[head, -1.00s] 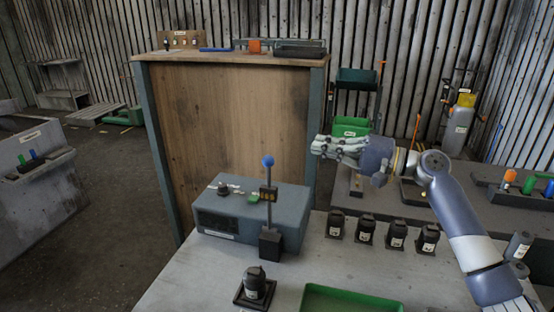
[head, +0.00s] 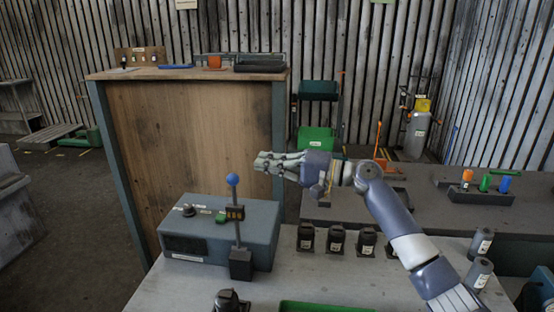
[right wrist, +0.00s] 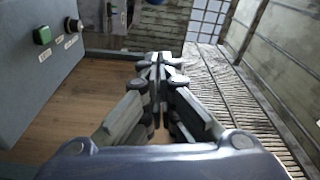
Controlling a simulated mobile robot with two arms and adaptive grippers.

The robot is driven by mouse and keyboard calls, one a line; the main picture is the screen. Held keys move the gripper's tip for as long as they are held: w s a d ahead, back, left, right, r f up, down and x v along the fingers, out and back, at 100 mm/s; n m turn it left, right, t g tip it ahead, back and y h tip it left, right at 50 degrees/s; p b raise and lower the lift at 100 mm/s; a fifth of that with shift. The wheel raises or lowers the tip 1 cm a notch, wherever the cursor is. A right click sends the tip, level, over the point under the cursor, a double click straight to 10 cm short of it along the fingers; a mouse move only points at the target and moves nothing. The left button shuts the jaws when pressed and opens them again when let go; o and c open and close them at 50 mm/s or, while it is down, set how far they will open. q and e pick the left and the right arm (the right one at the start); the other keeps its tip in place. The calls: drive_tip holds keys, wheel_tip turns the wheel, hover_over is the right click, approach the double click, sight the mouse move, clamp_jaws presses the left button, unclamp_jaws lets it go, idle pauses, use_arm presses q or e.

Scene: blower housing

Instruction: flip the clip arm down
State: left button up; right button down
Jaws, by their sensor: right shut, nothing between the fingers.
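An upright lever with a blue ball on top (head: 233,180) stands on a dark base at the front of a blue-grey box (head: 190,246). I take it for the clip arm; it carries a small dark tag with yellow marks. My right gripper (head: 258,162) is shut and empty, pointing left, a little right of and above the ball in the picture, apart from it. In the right wrist view the shut fingers (right wrist: 160,62) meet in the middle; the box (right wrist: 35,85) shows at left, and the lever is not seen there. My left gripper is not in view.
Several black capped parts (head: 306,236) stand on the grey bench (head: 300,272) right of the box. Another black part (head: 228,302) and a green tray (head: 325,307) are at the near edge. A tall wooden panel (head: 195,140) stands behind the box.

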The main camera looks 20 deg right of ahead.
drive_tip(key=a+p, duration=0.2)
drive_tip(key=a, duration=0.1)
drive_tip(key=a+p, duration=0.2)
drive_tip(key=shift+a+f, duration=0.25)
drive_tip(key=shift+f, duration=0.05)
drive_tip(key=shift+s, duration=0.15)
